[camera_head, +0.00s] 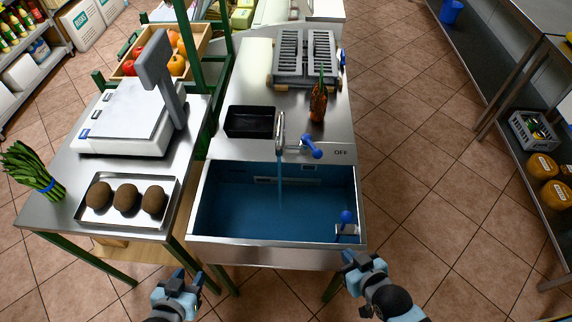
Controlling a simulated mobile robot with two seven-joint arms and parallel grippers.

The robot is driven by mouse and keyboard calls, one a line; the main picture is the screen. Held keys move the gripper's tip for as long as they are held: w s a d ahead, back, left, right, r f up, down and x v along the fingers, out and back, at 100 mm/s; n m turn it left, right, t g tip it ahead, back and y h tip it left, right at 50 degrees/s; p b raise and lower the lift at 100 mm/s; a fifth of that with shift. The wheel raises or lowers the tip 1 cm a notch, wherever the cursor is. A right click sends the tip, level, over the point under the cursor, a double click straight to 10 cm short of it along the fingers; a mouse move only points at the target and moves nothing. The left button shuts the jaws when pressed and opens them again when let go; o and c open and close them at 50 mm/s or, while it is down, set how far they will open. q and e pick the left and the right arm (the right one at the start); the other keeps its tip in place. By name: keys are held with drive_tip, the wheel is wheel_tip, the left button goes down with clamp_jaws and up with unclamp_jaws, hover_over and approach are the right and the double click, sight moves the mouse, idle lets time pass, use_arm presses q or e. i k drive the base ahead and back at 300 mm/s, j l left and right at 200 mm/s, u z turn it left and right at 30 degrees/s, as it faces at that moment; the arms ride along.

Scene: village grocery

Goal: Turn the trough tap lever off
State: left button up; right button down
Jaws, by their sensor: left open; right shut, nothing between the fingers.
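The blue tap lever (311,147) sits on the steel counter behind the trough, just right of the spout. It points to the right and toward the front, near the word OFF on the counter. The tap spout (280,128) arches up, and a thin blue stream of water falls from it into the blue trough (225,215). My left gripper (180,285) is open and empty in front of the trough's left corner. My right gripper (362,262) is shut and empty, low in front of the trough's right corner. Both grippers are apart from the lever.
A blue knob (347,216) stands at the trough's right front. A brown bottle (318,102), a black tray (249,122) and a grey rack (304,58) stand on the counter. Left are a scale (128,118) and a steel tray (92,213) with kiwis. Tiled floor lies clear to the right.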

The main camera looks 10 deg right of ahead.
sight(317, 153)
drive_tip(key=j, duration=0.7)
drive_tip(key=k+j, duration=0.15)
drive_tip(key=j, duration=1.2)
drive_tip(key=k+u, duration=0.05)
drive_tip(key=k, duration=0.05)
